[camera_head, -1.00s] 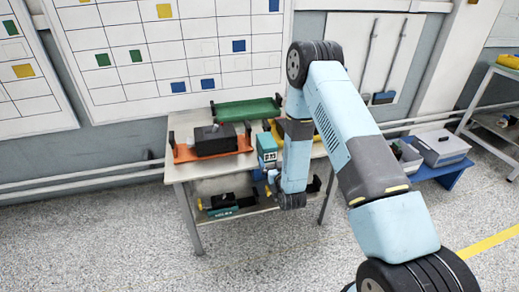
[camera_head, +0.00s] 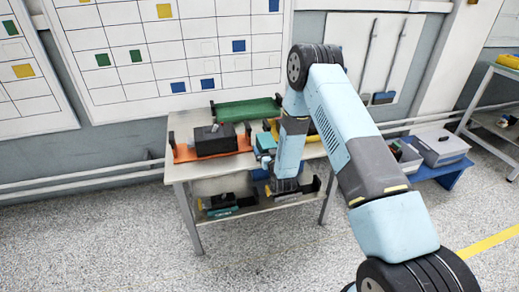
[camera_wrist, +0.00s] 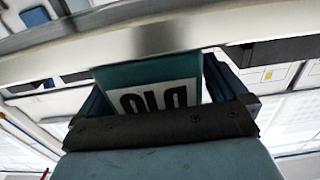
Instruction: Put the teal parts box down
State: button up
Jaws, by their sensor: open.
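In the head view my gripper (camera_head: 262,174) is low at the table's front edge, mostly hidden by my wrist. The underside of the box is hidden.
An orange tray (camera_head: 183,153) with a dark box (camera_head: 214,140) stands left on the table. The lower shelf (camera_head: 228,213) holds dark and teal items.

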jog(key=shift+r, duration=0.1)
jog(key=c, duration=1.4)
